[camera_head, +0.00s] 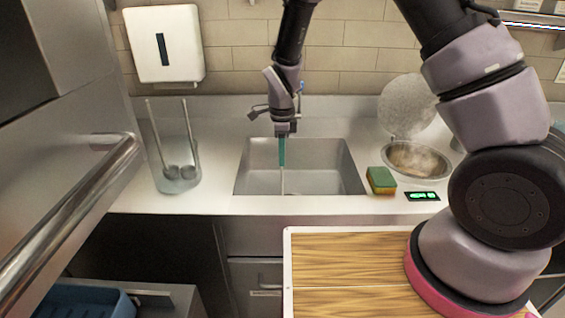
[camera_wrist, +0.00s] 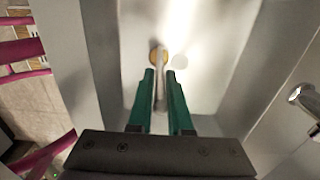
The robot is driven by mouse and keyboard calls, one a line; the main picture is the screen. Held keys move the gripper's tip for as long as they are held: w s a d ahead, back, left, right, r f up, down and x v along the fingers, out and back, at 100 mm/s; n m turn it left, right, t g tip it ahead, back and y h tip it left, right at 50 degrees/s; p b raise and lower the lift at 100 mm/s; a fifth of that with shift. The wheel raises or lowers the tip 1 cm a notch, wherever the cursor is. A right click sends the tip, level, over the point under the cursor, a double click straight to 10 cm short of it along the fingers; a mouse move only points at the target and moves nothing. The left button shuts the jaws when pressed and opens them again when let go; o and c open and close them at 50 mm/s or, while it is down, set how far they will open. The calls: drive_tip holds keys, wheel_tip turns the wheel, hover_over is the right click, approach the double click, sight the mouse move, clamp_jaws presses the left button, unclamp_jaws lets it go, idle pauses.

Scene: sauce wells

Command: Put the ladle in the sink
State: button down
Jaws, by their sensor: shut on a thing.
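My gripper (camera_head: 282,165) points down above the sink (camera_head: 320,183), with its green fingers closed on the ladle (camera_head: 283,183). The ladle's thin grey handle hangs down from the fingers, near upright. In the wrist view, the handle (camera_wrist: 160,78) runs between the fingertips (camera_wrist: 160,75) toward an orange-brown round end over the light sink floor (camera_wrist: 210,70). In the head view the ladle's lower end is not clear, so I cannot tell whether it touches the sink floor.
A clear container (camera_head: 175,184) with ladles stands left of the sink. A green-yellow sponge (camera_head: 381,180) lies at its right, beside a small lit display (camera_head: 422,196). A steaming sauce well (camera_head: 415,158) has its round lid (camera_head: 407,105) raised. A tap (camera_wrist: 305,98) shows in the wrist view.

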drive_tip(key=shift+f, duration=1.05)
drive_tip(key=c, duration=0.8)
unclamp_jaws()
drive_tip(key=shift+f, duration=0.15)
drive_tip(key=shift+c, duration=0.2)
